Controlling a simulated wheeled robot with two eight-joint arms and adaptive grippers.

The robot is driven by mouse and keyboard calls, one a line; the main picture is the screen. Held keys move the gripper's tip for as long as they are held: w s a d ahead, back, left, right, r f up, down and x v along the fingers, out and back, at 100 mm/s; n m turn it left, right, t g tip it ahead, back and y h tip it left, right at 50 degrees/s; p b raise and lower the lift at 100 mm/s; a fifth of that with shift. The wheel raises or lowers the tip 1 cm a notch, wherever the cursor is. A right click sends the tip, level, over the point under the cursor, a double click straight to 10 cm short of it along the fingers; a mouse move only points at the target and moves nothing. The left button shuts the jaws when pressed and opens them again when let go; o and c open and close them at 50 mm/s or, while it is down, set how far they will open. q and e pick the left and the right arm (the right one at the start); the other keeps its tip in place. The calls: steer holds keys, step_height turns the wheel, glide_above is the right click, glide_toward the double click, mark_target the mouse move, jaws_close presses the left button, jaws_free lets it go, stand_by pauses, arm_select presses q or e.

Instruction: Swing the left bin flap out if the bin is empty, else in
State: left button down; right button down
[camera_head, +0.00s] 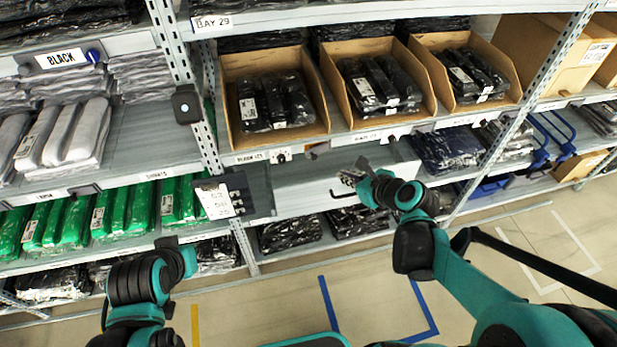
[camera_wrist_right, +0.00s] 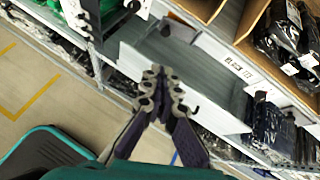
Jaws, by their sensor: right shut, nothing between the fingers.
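The left cardboard bin (camera_head: 232,110) stands on the middle shelf with several black bagged packs (camera_head: 270,100) inside, so it is not empty. Below it, small dark-and-white fittings (camera_head: 281,155) sit on the shelf's front edge; I cannot tell which part is the flap. My right gripper (camera_head: 348,180) is below and right of that bin, in front of a grey panel (camera_head: 300,193). In the right wrist view its fingers (camera_wrist_right: 158,75) are shut and empty, apart from the shelf edge. My left gripper (camera_head: 167,243) is low at the left, its fingers hard to make out.
Two more cardboard bins (camera_head: 427,92) with black packs stand to the right. A clipboard-like label (camera_head: 216,201) hangs at the upright left of the panel. Green packs (camera_head: 125,207) fill the left shelf. Shelf uprights (camera_head: 535,88) divide the bays. The floor in front is clear.

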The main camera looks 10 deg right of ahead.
steer(key=m, duration=0.1)
steer(key=b, duration=0.5)
glide_toward(316, 159)
steer(key=shift+m, duration=0.4)
steer(key=x, duration=0.6)
steer(key=shift+w+a+f, duration=0.1)
steer(key=shift+a+f, duration=0.05)
